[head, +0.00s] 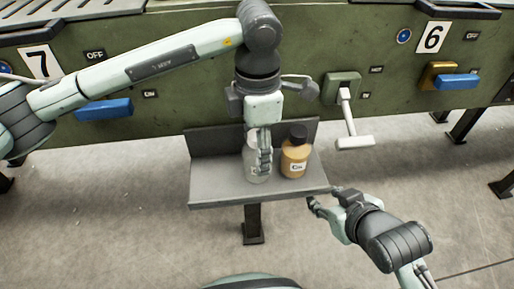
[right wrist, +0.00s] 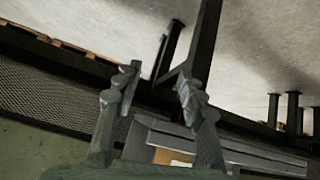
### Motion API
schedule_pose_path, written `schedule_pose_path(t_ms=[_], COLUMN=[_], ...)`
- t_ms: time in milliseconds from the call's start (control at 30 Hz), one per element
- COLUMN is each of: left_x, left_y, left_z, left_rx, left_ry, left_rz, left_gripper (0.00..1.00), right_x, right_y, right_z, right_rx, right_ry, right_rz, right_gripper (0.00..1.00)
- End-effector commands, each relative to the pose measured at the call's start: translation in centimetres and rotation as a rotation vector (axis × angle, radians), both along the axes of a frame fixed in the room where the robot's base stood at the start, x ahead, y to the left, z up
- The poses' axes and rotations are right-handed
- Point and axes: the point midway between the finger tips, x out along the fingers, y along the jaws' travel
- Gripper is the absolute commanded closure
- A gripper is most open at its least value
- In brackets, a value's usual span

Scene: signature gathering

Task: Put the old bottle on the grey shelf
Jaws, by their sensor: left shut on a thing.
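The grey shelf (head: 217,180) is a flat ledge with a low back wall, fixed in front of the green machine. A pale, greyish bottle (head: 252,172) is upright over its middle, in the jaws of my left gripper (head: 264,150), which hide part of it. Its base looks at shelf level; I cannot tell if it bears on the shelf. An amber bottle (head: 295,162) with a black cap and white label stands on the shelf just right of it. My right gripper (head: 325,197) is open and empty by the shelf's front right corner; its spread fingers show in the right wrist view (right wrist: 157,85).
The green machine (head: 180,85) runs behind the shelf, with blue handles (head: 105,108) and a white lever (head: 348,115) sticking out to the shelf's right. A dark post (head: 252,222) holds the shelf up. The shelf's left part is bare, and the floor in front is clear.

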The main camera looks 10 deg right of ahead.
Motion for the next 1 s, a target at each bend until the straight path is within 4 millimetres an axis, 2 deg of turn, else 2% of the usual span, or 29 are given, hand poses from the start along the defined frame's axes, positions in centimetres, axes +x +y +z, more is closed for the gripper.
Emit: schedule_pose_path(t_ms=[267, 300, 433, 833, 1000], left_x=[0.0, 0.0, 0.0, 0.0, 0.0], left_y=[0.0, 0.0, 0.0, 0.0, 0.0], left_z=[-0.1, -0.1, -0.1, 0.0, 1.0], left_rx=[0.000, 0.000, 0.000, 0.000, -0.001], left_ry=[0.000, 0.000, 0.000, 0.000, -0.002], left_rz=[0.000, 0.000, 0.000, 0.000, 0.000], left_gripper=[0.72, 0.47, 0.31, 0.30, 0.30], right_x=[0.5, 0.6, 0.6, 0.4, -1.4], right_y=[0.5, 0.6, 0.6, 0.5, -1.5], right_z=[0.4, 0.5, 0.6, 0.5, -0.8], right_rx=[0.011, 0.012, 0.013, 0.012, -0.029], right_ry=[-0.032, -0.036, -0.039, -0.027, 0.083], right_rz=[0.010, 0.012, 0.013, 0.008, -0.030], right_gripper=[0.60, 0.60, 0.60, 0.60, 0.60])
